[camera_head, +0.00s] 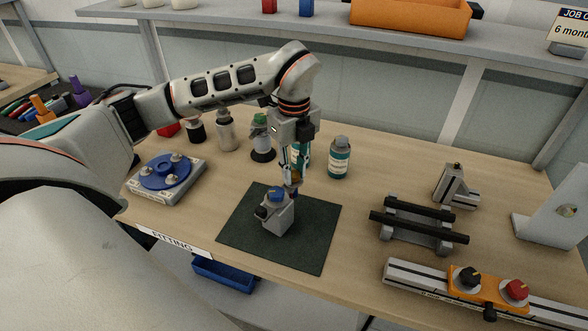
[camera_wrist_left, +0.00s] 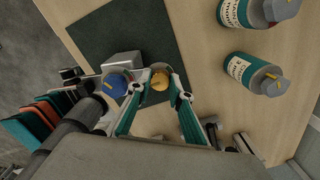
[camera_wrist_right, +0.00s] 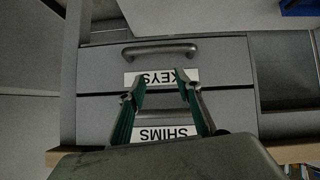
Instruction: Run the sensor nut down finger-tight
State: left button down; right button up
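A grey block (camera_head: 278,218) with a blue round top (camera_head: 277,195) and a dark side fitting stands on the dark green mat (camera_head: 318,225). In the left wrist view the blue top (camera_wrist_left: 116,84) shows left of my fingers. My left gripper (camera_head: 294,177) points down just behind and right of the block, above the mat. A small brass-coloured round piece (camera_wrist_left: 158,82) sits between its fingertips and seems held. Whether this piece is the sensor nut I cannot tell. My right gripper (camera_wrist_right: 160,82) is open and empty, facing drawers, away from the bench top.
Bottles (camera_head: 339,158) stand behind the mat. A grey fixture with a blue disc (camera_head: 163,172) is at left. A black-barred rack (camera_head: 418,222) and a rail with an orange carriage (camera_head: 490,287) are at right. A drawer handle (camera_wrist_right: 160,52) faces my right gripper.

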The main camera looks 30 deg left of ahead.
jog(key=shift+w+r, duration=0.1)
jog(key=shift+r, duration=0.15)
pick_arm(q)
jog(key=shift+m, duration=0.5)
jog(key=shift+r+m+p, duration=0.1)
jog(key=shift+m+p, duration=0.3)
jog(key=shift+m, duration=0.6)
jog(key=m, duration=0.2)
jog(key=shift+m, duration=0.3)
jog(key=m, duration=0.3)
jog(key=shift+m, duration=0.4)
jog(key=m, duration=0.3)
jog(key=shift+m, duration=0.3)
jog(key=m, duration=1)
jog(key=shift+m, duration=0.4)
pick_arm(e)
jog(key=shift+s+d+f, duration=0.25)
jog(key=shift+s+d, duration=0.1)
